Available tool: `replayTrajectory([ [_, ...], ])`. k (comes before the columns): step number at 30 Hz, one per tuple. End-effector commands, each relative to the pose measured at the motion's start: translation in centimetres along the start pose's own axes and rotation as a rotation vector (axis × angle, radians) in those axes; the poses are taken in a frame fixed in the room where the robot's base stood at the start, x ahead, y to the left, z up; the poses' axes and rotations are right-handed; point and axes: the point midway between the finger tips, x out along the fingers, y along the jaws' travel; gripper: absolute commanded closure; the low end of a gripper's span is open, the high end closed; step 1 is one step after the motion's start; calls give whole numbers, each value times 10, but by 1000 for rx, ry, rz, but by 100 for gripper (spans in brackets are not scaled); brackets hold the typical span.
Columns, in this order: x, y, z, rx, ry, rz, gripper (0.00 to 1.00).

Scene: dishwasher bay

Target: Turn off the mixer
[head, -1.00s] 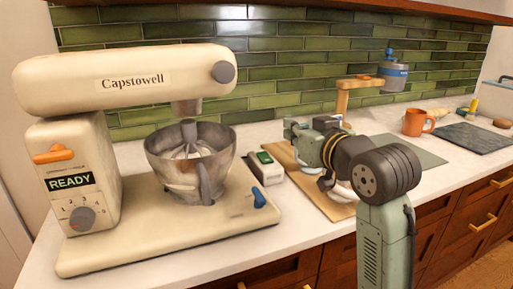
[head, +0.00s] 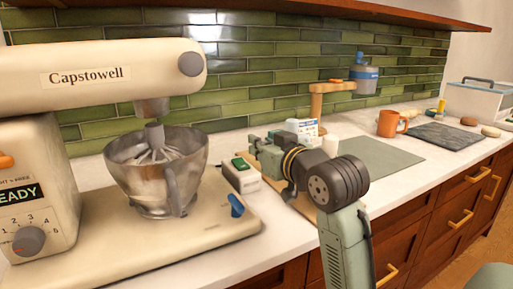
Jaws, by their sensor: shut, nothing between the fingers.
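The cream mixer (head: 110,78), labelled Capstowell, stands on the counter at the left. Its grey numbered dial (head: 28,240) sits low on the column, below a lit display (head: 30,195) partly cut off by the frame edge. An orange lever (head: 6,161) shows only in part at the left edge. A grey knob (head: 191,64) is on the head's end, and a blue lever (head: 236,205) is on the base. The head is down, with the whisk in the metal bowl (head: 150,185). My gripper (head: 262,148) is shut and empty, right of the bowl, apart from the mixer; its fingertips are unclear.
A small white box with a green top (head: 241,176) stands between mixer and gripper. An orange mug (head: 388,123) and dark slab (head: 444,135) lie farther right.

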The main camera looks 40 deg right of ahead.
Motion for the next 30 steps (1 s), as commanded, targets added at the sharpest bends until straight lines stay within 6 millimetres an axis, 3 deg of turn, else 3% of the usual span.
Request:
replayTrajectory([
  [11,79,0,1,2,-4,0,100],
  [18,83,0,33,1,-2,1,100],
  [30,85,0,39,0,0,0,100],
])
